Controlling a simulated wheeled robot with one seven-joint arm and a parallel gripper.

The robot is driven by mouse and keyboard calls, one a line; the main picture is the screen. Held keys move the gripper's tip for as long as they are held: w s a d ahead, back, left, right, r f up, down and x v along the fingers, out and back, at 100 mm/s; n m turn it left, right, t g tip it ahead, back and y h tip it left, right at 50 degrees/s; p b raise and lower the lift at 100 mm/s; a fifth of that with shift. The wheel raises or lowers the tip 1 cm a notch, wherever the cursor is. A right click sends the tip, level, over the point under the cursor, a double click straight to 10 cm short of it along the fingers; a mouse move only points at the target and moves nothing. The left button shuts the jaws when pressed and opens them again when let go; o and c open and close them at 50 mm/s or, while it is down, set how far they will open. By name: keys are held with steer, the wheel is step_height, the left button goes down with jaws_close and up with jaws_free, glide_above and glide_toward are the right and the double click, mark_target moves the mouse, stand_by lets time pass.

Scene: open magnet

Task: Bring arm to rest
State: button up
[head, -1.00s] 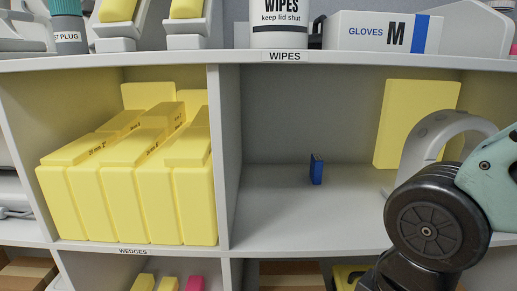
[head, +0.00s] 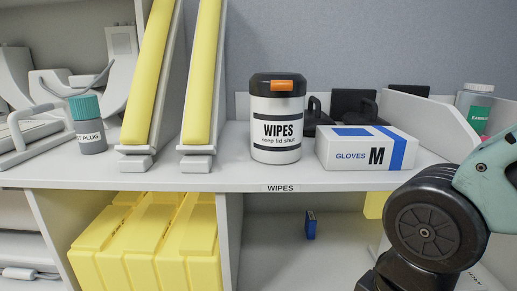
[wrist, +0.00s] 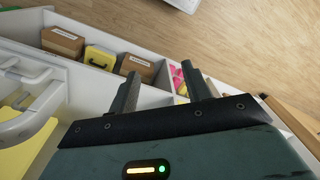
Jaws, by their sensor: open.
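My arm (head: 430,225) shows at the right edge of the head view, in front of the shelf unit; its gripper end is out of that frame. In the wrist view my gripper (wrist: 165,88) is open, its two dark fingers spread with nothing between them. Beyond the fingers are a shelf edge and compartments holding small items, with the wooden floor (wrist: 230,30) past them.
The upper shelf (head: 230,180) holds a wipes tub (head: 277,120), a gloves box (head: 366,149) and a plug bottle (head: 87,125). Below are yellow wedges (head: 150,250) and a small blue box (head: 311,225). The wrist view shows a white curved part (wrist: 30,110) close at left.

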step_height(320, 180, up, 14)
steer(key=p, duration=1.1)
steer(key=shift+f, duration=0.2)
